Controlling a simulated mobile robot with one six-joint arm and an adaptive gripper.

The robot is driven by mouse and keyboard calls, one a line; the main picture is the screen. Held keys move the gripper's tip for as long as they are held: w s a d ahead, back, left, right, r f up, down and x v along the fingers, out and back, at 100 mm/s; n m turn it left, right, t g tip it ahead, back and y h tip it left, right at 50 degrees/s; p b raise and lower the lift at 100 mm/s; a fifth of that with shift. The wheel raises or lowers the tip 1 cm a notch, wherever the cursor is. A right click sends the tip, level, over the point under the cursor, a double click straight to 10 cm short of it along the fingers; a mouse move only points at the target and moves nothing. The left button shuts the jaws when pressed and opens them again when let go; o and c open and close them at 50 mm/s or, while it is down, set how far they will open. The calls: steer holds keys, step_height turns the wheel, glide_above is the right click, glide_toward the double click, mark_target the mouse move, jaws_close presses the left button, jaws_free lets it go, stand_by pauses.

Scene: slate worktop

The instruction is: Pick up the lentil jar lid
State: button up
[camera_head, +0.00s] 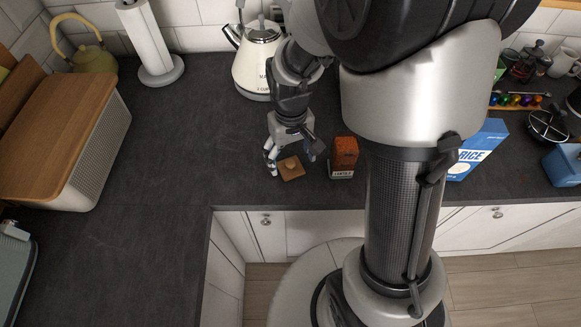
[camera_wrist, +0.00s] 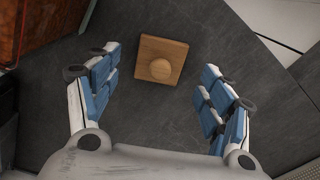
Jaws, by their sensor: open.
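The lentil jar lid (camera_head: 291,169) is a small square wooden piece with a round knob, lying on the slate worktop. In the wrist view the lid (camera_wrist: 161,61) lies ahead of the fingertips and between their lines, knob up. My gripper (camera_head: 290,163) is open above the worktop by the lid. In the wrist view my gripper's (camera_wrist: 160,62) blue-padded fingers stand wide apart with nothing between the pads. The lentil jar (camera_head: 343,158), filled with orange-red lentils and labelled, stands upright to the right of the lid; part of it shows in the wrist view (camera_wrist: 32,28).
A blue rice box (camera_head: 478,150) stands to the right behind my column. A cream kettle (camera_head: 257,62) stands behind my arm. A wooden-lidded bread bin (camera_head: 62,135) is at the left. The worktop's front edge (camera_head: 270,207) runs close in front of the lid. The worktop left of my gripper is clear.

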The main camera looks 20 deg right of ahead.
mark_target(290, 162)
step_height(290, 162, down, 3)
steer(key=shift+f+b, duration=0.1)
steer(key=shift+b, duration=0.35)
steer(key=c, duration=1.1)
